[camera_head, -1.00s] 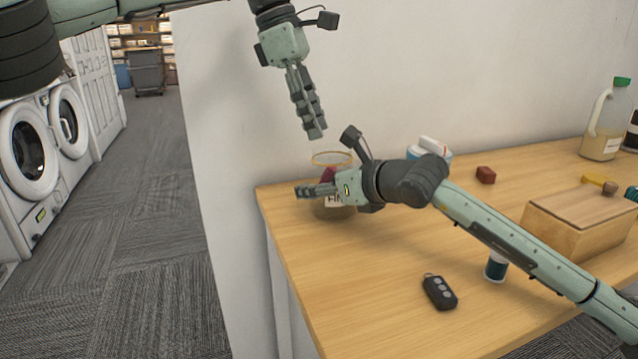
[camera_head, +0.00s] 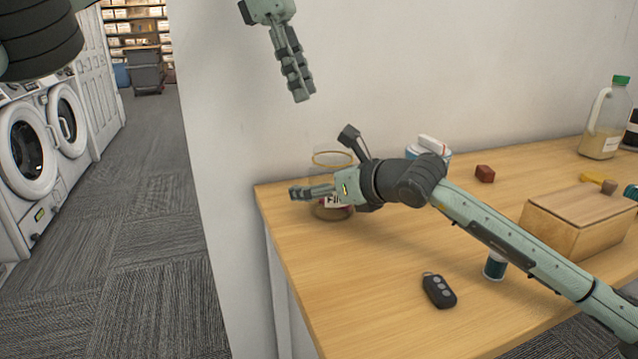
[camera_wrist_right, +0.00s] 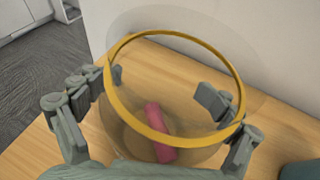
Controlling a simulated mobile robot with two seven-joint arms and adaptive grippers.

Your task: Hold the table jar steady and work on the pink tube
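The table jar (camera_head: 333,159) is clear glass with a gold rim and stands upright near the table's left end. In the right wrist view its rim (camera_wrist_right: 112,92) is open upward. The pink tube (camera_wrist_right: 159,133) lies tilted low inside the jar; my right gripper hides it in the head view. My right gripper (camera_head: 312,191) is around the jar, and the wrist view shows its fingers (camera_wrist_right: 163,92) against opposite sides of the glass. My left gripper (camera_head: 301,97) is above and left of the jar, with nothing visible in it; its fingers are seen edge-on.
A black key fob (camera_head: 439,291), a small dark can (camera_head: 495,267) and a wooden box (camera_head: 580,215) are on the table. A red block (camera_head: 485,173), a white-and-blue container (camera_head: 425,150) and a jug (camera_head: 604,125) stand farther back. The wall is close behind the jar.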

